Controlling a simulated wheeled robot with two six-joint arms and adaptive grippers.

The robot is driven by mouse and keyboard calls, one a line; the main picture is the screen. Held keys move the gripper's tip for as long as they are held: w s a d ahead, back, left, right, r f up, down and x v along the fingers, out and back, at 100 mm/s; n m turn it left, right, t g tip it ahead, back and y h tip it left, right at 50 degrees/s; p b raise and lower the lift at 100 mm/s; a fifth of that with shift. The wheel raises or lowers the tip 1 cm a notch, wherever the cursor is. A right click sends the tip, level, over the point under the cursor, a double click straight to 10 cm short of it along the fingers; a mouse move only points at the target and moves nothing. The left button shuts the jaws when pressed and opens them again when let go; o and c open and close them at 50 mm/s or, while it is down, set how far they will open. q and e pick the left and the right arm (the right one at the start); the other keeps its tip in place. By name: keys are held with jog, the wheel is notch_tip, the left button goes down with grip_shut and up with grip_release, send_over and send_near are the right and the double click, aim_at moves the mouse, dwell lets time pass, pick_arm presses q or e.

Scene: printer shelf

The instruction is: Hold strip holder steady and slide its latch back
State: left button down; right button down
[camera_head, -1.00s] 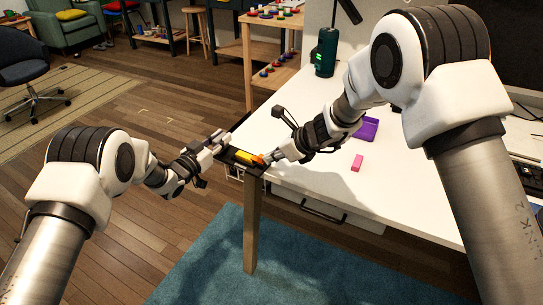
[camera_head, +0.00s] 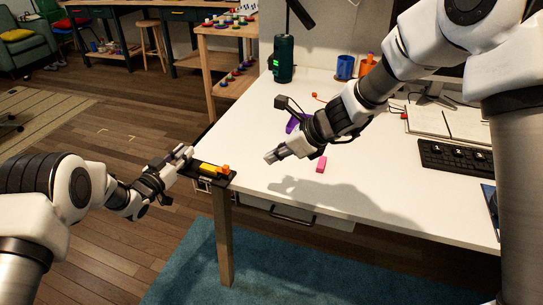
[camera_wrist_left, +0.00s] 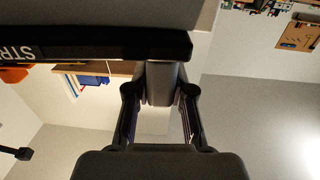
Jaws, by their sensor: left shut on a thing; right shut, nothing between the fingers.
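The strip holder (camera_head: 199,175) is a dark, flat piece at the left front corner of the white table, with a yellow strip (camera_head: 208,168) on top. Its orange latch (camera_head: 225,170) is at the right end of the yellow. My left gripper (camera_head: 186,155) is shut on the holder's left side. In the left wrist view the holder (camera_wrist_left: 110,46) is a black bar with white letters, partly cut off, and an orange part (camera_wrist_left: 14,74) shows below it. My right gripper (camera_head: 272,156) is shut and empty above the table, apart from the holder on its right.
A pink block (camera_head: 321,164) lies on the white table (camera_head: 350,190), right of my right gripper. A purple object (camera_head: 292,124) is partly hidden behind that arm. A green canister (camera_head: 284,58), a blue cup (camera_head: 345,67) and a keyboard (camera_head: 458,160) stand further off. The table's front middle is clear.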

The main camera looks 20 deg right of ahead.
pick_arm(q)
jog(key=c, duration=0.9)
grip_release()
